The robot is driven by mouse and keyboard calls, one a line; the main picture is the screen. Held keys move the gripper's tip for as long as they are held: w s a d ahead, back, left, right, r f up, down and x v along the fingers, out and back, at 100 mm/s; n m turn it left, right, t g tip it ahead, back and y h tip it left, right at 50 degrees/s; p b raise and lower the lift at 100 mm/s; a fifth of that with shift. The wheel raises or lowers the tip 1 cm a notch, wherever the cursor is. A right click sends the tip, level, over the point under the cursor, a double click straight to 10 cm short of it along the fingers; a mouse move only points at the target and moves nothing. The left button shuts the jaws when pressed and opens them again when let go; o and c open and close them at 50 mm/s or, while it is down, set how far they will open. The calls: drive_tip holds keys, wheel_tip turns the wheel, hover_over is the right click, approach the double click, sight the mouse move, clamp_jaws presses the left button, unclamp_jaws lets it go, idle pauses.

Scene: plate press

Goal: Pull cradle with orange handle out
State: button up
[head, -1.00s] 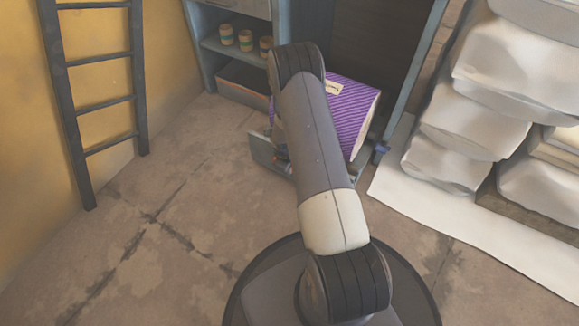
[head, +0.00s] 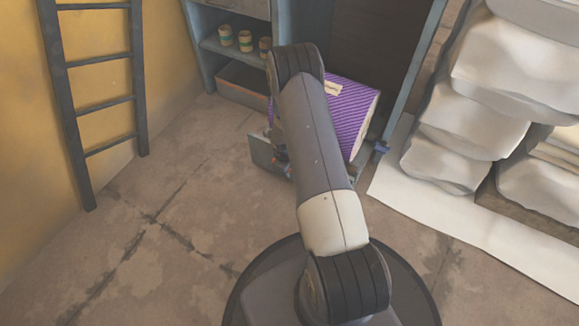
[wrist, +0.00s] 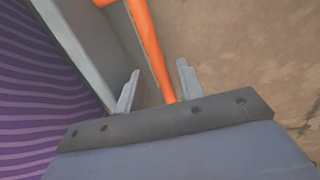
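The orange handle (wrist: 150,45) is a bar that runs down the wrist view between the two fingers of my gripper (wrist: 158,68). The fingers stand apart on either side of it, with a gap visible, so my gripper is open around the handle. The cradle's grey wall (wrist: 72,40) is left of the handle in the wrist view. In the head view the cradle's grey panel (head: 264,156) shows at the cabinet's foot, left of my arm. A purple striped block (head: 352,112) sits in the cradle. My arm hides the handle and gripper in the head view.
A blue-grey cabinet (head: 424,68) stands behind, with small striped jars (head: 245,41) on a side shelf. White sacks (head: 490,75) are stacked at the right on a pale sheet (head: 480,225). A dark ladder (head: 70,120) leans at the left. The floor at front left is clear.

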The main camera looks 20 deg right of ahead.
wheel_tip(320, 180, up, 10)
drive_tip(key=s+a+p, duration=0.1)
drive_tip(key=p, duration=0.3)
drive_tip(key=shift+a+r, duration=0.25)
drive_tip(key=shift+a, duration=0.05)
drive_tip(key=shift+s, duration=0.1)
drive_tip(key=f+b, duration=0.1)
drive_tip(key=f, duration=0.2)
drive_tip(key=d+f+b, duration=0.1)
drive_tip(key=f, duration=0.2)
drive_tip(key=w+f+b, duration=0.1)
drive_tip(key=f+b, duration=0.1)
drive_tip(key=f, duration=0.2)
drive_tip(key=shift+d, duration=0.25)
drive_tip(key=shift+w+d+f, duration=0.1)
drive_tip(key=shift+f, duration=0.25)
drive_tip(key=shift+w+d, duration=0.2)
drive_tip(key=shift+d, duration=0.05)
